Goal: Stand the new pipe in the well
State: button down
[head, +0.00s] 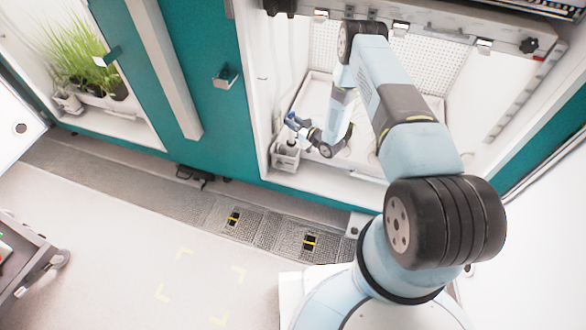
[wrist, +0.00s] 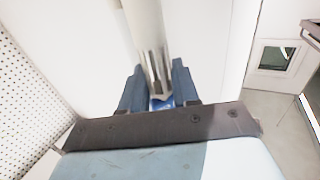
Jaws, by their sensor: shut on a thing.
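The new pipe (wrist: 147,35) is a pale cylinder with a slotted, metallic-looking end. In the wrist view it runs from the top edge down between the blue fingers of my gripper (wrist: 160,95), which is shut on it. In the head view my gripper (head: 295,122) is inside the open chamber at its left side, above a small grey box (head: 286,160). A dark piece shows at the top of this box. I cannot make out the pipe clearly in the head view, nor tell whether this box is the well. The pipe's far end is out of the wrist view.
A white tray (head: 313,84) lies in the chamber, partly behind my arm. The chamber's left wall and teal frame (head: 228,120) are close to my gripper. A second chamber holds green grass (head: 78,52). A grey cart (head: 28,262) stands at lower left. The floor between is clear.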

notch_tip(320, 180, down, 19)
jog(key=shift+s+a+r, duration=0.1)
jog(key=shift+a+r, duration=0.05)
jog(key=shift+r, duration=0.05)
dwell(0.7)
jog(key=c, duration=0.8)
grip_release()
jog(key=v, duration=1.2)
jog(key=shift+r, duration=0.1)
